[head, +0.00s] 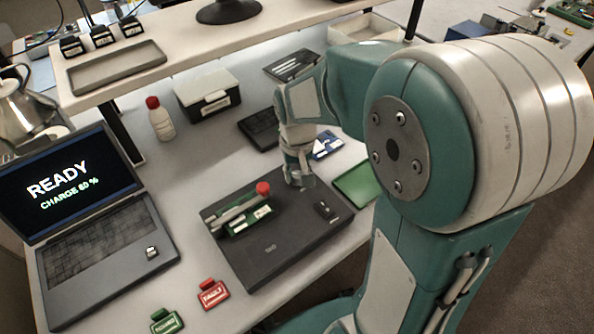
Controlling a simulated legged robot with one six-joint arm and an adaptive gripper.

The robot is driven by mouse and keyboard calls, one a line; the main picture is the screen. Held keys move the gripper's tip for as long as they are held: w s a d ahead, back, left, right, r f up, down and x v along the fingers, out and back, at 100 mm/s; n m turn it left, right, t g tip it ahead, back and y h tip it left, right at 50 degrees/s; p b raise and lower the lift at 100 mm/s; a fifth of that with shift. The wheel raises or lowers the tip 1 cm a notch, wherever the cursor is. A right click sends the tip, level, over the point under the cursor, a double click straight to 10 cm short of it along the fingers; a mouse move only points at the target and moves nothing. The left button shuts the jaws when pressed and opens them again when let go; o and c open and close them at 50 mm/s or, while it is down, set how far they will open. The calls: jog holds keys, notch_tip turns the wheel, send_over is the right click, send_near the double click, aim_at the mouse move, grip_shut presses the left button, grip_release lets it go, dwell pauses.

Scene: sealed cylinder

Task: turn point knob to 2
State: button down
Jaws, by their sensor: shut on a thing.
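My gripper (300,178) is at the end of my arm, pointing down at the right rear part of a flat dark case (265,258) on the bench. Its fingertips are small and mostly hidden. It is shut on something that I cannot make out. A small black piece (325,210) lies on the case just in front of the gripper, apart from it; I cannot tell whether it is the point knob. No number 2 or dial marking is readable. Left of the gripper, a grey bar-shaped part (232,212) and a red cap (263,188) sit on the case by a green label.
A red FAULT tag (212,293) and a green tag (166,320) lie in front. A green panel (355,185) lies at right.

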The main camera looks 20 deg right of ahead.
aim_at(296, 174)
jog(key=shift+s+f+m, duration=0.1)
jog(key=shift+m, duration=0.7)
jog(key=shift+c, duration=1.9)
grip_release()
jog(key=shift+a, duration=0.1)
jog(key=shift+r, duration=0.35)
notch_tip(296, 174, up, 11)
jog(key=shift+r, duration=0.15)
